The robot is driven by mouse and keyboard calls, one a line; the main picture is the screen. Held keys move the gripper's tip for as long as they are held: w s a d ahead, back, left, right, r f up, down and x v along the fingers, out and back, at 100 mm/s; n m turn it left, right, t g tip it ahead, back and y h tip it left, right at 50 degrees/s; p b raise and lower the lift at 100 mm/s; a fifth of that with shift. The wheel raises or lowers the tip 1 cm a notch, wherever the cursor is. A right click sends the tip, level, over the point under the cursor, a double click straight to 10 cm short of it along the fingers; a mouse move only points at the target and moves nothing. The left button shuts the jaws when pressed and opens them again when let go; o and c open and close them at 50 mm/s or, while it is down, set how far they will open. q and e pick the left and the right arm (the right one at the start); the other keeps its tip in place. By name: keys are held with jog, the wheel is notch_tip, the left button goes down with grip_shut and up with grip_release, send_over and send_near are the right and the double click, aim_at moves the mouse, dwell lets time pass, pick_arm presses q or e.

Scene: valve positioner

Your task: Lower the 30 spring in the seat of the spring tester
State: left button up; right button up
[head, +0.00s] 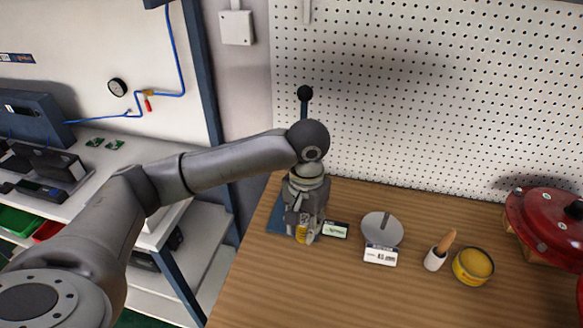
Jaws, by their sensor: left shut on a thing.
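My left gripper (304,236) points down at the left end of the wooden bench. It is shut on a small yellow piece (301,235), which looks like the 30 spring; its marking is too small to read. The spring tester stands at the same place, largely hidden behind my arm and gripper. Its blue base (275,222) shows to the left of the gripper, its black-knobbed lever (305,94) rises above my wrist, and a small display (335,230) sits to the right. The seat is hidden, so I cannot tell whether the spring touches it. My right gripper is out of view.
A round grey plate scale (382,230) with a display stands right of the tester. Further right are a white pot with a wooden handle (436,259), a yellow tin (473,266) and a large red round housing (550,225). The bench front (350,295) is clear.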

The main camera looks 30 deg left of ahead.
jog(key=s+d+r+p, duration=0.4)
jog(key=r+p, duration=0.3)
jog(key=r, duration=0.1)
pick_arm(q)
jog(key=w+a+f+m, duration=0.1)
jog(key=w+a+m, duration=0.1)
jog(key=w+a, duration=0.75)
jog(key=f+b, duration=0.2)
jog(key=b, duration=0.1)
jog(key=w+d+f+b, duration=0.1)
jog(key=f+b, duration=0.4)
jog(key=b, duration=0.2)
jog(key=shift+w+d+f, duration=0.2)
jog(key=shift+w+d, duration=0.1)
jog(key=shift+w, duration=0.1)
jog(key=shift+r+p, duration=0.1)
jog(key=shift+p, duration=0.4)
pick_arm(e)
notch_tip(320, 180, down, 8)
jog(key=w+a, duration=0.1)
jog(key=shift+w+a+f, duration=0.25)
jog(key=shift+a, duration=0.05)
pick_arm(q)
jog(key=shift+f, duration=0.2)
